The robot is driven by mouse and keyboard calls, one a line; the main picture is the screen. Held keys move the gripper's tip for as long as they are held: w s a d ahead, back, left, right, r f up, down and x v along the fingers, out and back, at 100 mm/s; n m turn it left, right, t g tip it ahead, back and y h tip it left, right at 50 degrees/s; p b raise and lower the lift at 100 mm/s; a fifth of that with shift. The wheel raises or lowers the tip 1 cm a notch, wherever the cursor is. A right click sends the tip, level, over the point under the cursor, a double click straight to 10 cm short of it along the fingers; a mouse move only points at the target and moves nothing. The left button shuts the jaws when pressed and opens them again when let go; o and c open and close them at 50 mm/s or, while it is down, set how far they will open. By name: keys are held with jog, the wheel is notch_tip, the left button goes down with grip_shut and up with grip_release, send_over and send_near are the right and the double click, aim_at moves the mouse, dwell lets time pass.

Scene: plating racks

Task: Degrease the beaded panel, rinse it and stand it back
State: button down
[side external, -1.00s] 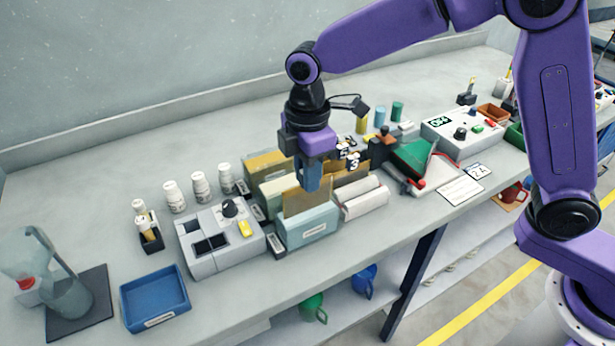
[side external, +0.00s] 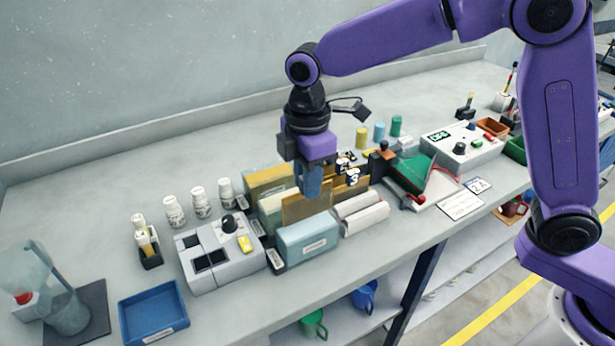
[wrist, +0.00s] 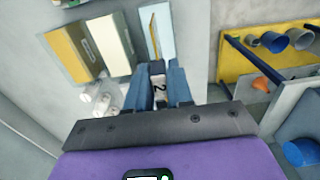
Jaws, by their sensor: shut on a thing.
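The beaded panel (side external: 306,207), a tan-brown plate, hangs upright from my gripper (side external: 309,197), which is shut on its top edge. Its lower edge is at the rim of the light blue tank (side external: 308,243); I cannot tell how much is inside. In the wrist view a tag marked 2 (wrist: 159,86) shows between my fingers (wrist: 160,84), with the light blue tank (wrist: 163,18) below. A cream tank (side external: 270,204) and an ochre tank (side external: 266,178) stand behind. More panels with tags (side external: 353,178) stand in a rack to the right.
A grey control box (side external: 210,262) stands left of the tanks, near white bottles (side external: 200,204) and a blue tray (side external: 150,311). White rolls (side external: 362,215) lie right of the light blue tank. A green wedge (side external: 425,174) is further right.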

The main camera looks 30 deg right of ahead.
jog(key=shift+r, duration=0.1)
notch_tip(320, 180, up, 5)
jog(key=shift+f, duration=0.2)
jog(key=w+d, duration=0.2)
jog(key=d, duration=1.2)
jog(key=f, duration=0.5)
jog(key=shift+s+d, duration=0.15)
jog(key=shift+d, duration=0.1)
jog(key=shift+f, duration=0.1)
jog(key=shift+f, duration=4.1)
